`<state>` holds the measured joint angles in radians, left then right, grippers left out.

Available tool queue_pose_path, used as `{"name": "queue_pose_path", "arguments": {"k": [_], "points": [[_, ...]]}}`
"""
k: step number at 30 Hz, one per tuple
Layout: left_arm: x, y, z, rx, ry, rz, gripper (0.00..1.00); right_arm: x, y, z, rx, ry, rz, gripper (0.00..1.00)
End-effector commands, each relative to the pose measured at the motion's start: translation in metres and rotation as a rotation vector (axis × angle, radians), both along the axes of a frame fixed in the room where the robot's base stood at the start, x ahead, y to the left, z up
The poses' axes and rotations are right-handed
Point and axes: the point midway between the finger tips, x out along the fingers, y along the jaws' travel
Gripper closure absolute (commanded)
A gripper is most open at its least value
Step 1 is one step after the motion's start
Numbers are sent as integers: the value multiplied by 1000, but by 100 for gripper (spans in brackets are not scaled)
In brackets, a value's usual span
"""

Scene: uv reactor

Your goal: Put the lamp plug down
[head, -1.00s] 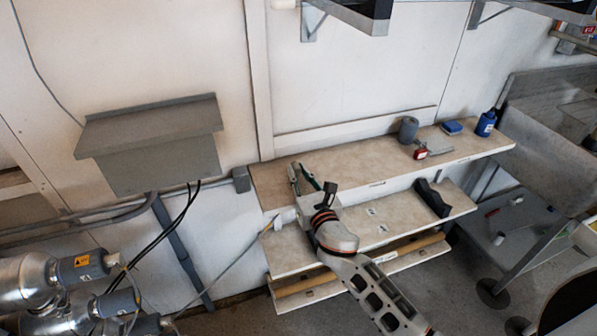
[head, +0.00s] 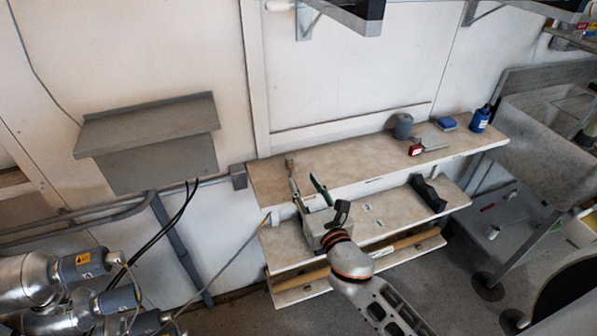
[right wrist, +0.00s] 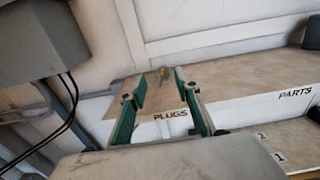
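A small grey-and-orange piece that looks like the lamp plug (right wrist: 160,83) is on the upper shelf (right wrist: 122,95), above the "PLUGS" label (right wrist: 171,115). It shows between and beyond my right gripper's green fingers in the right wrist view. My right gripper (right wrist: 160,88) is open, its fingers spread well apart with nothing visibly clamped. In the head view the right gripper (head: 307,180) is at the left end of the shelves, fingers pointing toward the wall. My left gripper is not in view.
A grey hooded box (head: 160,145) is on the wall at left. Silver reactor cylinders (head: 28,280) and a thin cable (head: 225,262) are lower left. A grey cylinder (head: 403,126), red item (head: 415,150) and blue bottle (head: 479,120) stand right. The upper shelf's middle is clear.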

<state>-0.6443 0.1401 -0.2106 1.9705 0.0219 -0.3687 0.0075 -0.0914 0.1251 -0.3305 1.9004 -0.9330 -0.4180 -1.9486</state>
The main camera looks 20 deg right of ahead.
Motion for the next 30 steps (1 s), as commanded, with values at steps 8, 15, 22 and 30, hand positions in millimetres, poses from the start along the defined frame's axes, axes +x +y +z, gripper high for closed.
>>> {"name": "queue_pose_path", "arguments": {"k": [8,15,22,30], "points": [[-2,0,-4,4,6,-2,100,-38,-1,-1,1,1,0,68],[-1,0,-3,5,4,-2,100,-56,-3,-28,234,76,-1,68],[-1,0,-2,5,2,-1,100,-108,-7,-110,1037,307,-104,68],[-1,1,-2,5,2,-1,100,-188,-6,-191,2033,484,-447,68]]}}
